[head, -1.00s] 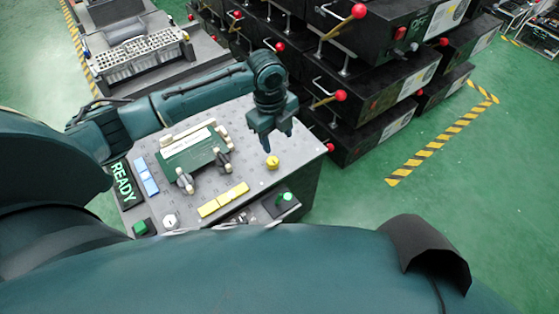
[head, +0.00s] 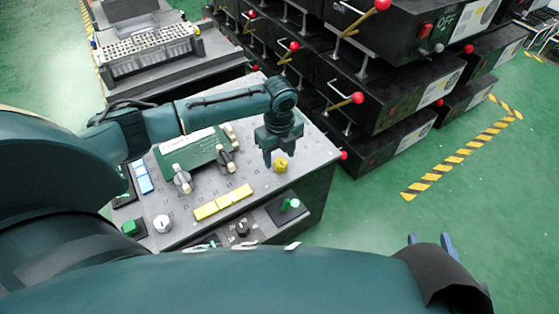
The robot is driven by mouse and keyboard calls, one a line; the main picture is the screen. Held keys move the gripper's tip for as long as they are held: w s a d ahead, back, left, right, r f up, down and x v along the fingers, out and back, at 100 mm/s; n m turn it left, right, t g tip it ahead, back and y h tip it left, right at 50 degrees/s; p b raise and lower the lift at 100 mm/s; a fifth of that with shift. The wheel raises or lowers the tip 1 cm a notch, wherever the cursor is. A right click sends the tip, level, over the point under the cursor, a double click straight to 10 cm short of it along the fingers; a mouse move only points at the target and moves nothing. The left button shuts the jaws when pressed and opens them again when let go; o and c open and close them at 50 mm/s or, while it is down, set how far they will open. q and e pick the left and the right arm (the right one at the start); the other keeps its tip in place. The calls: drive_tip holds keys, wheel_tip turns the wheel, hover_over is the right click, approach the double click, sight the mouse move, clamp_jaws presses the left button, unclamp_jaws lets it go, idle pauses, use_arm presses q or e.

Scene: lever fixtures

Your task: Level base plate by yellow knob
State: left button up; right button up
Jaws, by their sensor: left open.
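The yellow knob (head: 280,165) stands near the right edge of the grey plate with small holes (head: 318,149), which tops the workbench. My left gripper (head: 277,157) points down at the knob, its fingers apart. One finger shows just left of the knob, and the other is hard to make out. I cannot tell whether either finger touches the knob, and any tilt of the plate is not clear. My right gripper (head: 430,241) shows only as two blue fingertips apart at the lower right, away from the bench, with nothing visible between them.
A green unit with grey knobs (head: 190,152) stands on the plate left of my gripper. Yellow blocks (head: 223,202), a green-lit lever box (head: 290,205) and a green button (head: 130,227) line the front. Black lever boxes with red balls (head: 380,130) stand behind.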

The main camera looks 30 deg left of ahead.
use_arm(q)
drive_tip(key=shift+f, duration=0.75)
drive_tip(key=shift+c, duration=0.3)
drive_tip(key=c, duration=0.9)
